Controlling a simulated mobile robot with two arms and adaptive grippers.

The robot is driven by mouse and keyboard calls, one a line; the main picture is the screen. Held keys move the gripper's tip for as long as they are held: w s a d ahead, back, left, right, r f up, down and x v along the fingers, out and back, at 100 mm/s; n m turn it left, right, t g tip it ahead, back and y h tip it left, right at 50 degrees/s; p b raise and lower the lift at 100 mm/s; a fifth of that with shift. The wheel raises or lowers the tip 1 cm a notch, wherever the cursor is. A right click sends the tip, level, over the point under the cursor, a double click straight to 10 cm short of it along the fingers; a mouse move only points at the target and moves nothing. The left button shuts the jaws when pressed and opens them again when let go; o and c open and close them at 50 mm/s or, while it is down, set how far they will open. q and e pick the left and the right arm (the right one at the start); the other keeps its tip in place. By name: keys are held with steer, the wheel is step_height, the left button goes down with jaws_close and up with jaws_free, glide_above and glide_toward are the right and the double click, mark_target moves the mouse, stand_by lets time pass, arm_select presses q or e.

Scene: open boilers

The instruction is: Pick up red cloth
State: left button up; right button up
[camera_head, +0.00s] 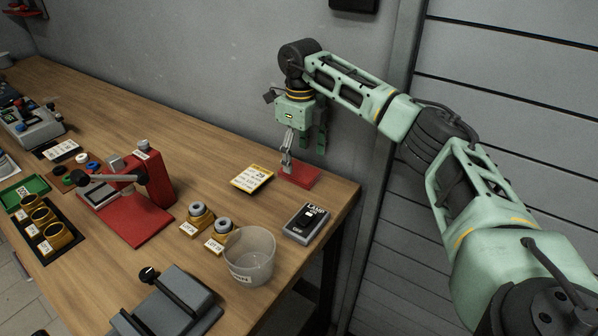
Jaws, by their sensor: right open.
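A small flat red piece (303,176), which looks like the red cloth, lies on the wooden table near its far right corner. My right gripper (304,154) is above it, pointing down, with its fingers apart and nothing visible between them. The left finger comes down over the cloth's left part and hides some of it; whether it touches cannot be told. The other finger is behind and to the right, near the table's edge. My left gripper is not in view.
A yellow-edged label card (252,179) lies left of the cloth. A dark lamp box (306,223) and a clear cup (249,257) stand nearer. A red press (150,180) stands further left on the table (190,150). The grey wall is close behind.

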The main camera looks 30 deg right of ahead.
mark_target(300, 170)
step_height(300, 170, down, 4)
steer(key=shift+r, duration=0.2)
steer(key=shift+f, duration=0.15)
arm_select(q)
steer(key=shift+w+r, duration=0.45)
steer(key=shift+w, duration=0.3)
arm_select(e)
steer(key=c, duration=1.2)
steer(key=shift+o, duration=0.2)
step_height(300, 170, up, 4)
steer(key=shift+s+a+r+b, duration=0.15)
steer(key=shift+r+b, duration=0.05)
steer(key=shift+b, duration=0.1)
arm_select(q)
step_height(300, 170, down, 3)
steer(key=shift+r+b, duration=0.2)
steer(key=shift+b, duration=0.55)
arm_select(e)
steer(key=s+a+r, duration=0.4)
steer(key=s+r, duration=0.2)
steer(key=s, duration=0.4)
steer(key=shift+s+a+r, duration=0.2)
steer(key=shift+a+r, duration=0.1)
steer(key=shift+r, duration=0.05)
